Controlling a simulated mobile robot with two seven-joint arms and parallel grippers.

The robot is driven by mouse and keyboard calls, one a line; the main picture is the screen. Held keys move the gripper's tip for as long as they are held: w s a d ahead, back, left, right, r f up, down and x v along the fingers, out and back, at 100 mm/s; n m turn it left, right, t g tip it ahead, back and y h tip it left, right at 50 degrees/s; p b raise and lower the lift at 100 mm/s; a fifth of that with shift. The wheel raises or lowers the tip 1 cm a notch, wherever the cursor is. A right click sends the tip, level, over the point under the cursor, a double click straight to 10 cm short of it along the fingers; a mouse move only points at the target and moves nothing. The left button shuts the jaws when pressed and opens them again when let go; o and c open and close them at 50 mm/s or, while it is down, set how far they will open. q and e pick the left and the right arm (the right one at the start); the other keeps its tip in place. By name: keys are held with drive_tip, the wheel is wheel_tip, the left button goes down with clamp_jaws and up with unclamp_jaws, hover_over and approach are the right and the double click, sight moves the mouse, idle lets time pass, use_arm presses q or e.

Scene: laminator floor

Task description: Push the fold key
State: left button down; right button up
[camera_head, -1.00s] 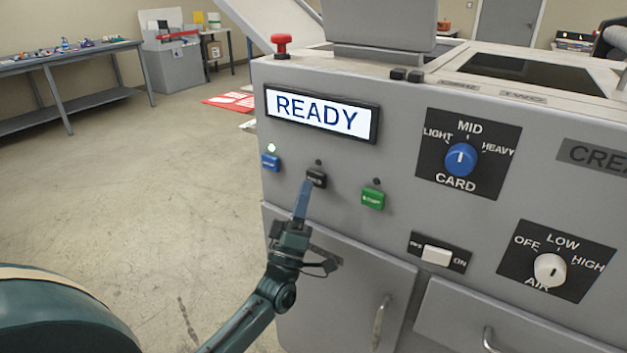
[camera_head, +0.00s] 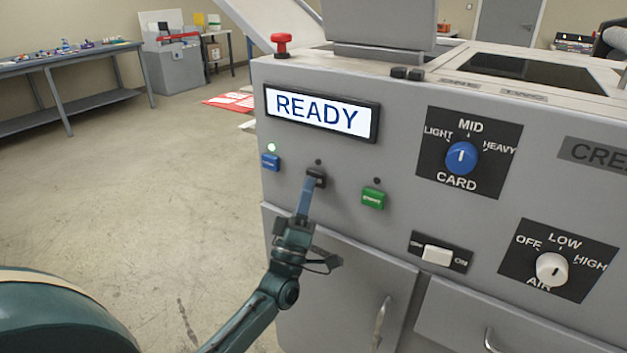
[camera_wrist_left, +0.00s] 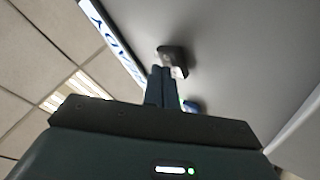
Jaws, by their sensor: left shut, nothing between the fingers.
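The machine's front panel (camera_head: 340,215) has three keys in a row under a display (camera_head: 320,115) that reads READY. The middle key is dark (camera_head: 316,174), and my left gripper's fingertips (camera_head: 308,184) are at its lower front, covering part of it and its lettering. In the wrist view the dark key (camera_wrist_left: 172,60) stands just beyond the shut fingertips (camera_wrist_left: 160,72); I cannot tell whether they touch. The left gripper is shut and empty. The blue key (camera_head: 270,162) is to the left, with a lit green lamp above it. The green key (camera_head: 373,198) is to the right. My right gripper is not in view.
A blue CARD knob (camera_head: 461,158), a white AIR knob (camera_head: 551,269) and a white rocker switch (camera_head: 437,254) are on the panel's right. A red stop button (camera_head: 281,44) stands on the top edge. Door handles stick out below. Open floor lies to the left.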

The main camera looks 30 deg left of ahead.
use_arm(q)
drive_tip(key=shift+w, duration=0.25)
drive_tip(key=shift+s, duration=0.75)
drive_tip(key=s+p, duration=0.3)
drive_tip(key=s, duration=0.3)
drive_tip(key=shift+a, duration=0.3)
drive_tip(key=shift+d, duration=0.1)
idle(0.4)
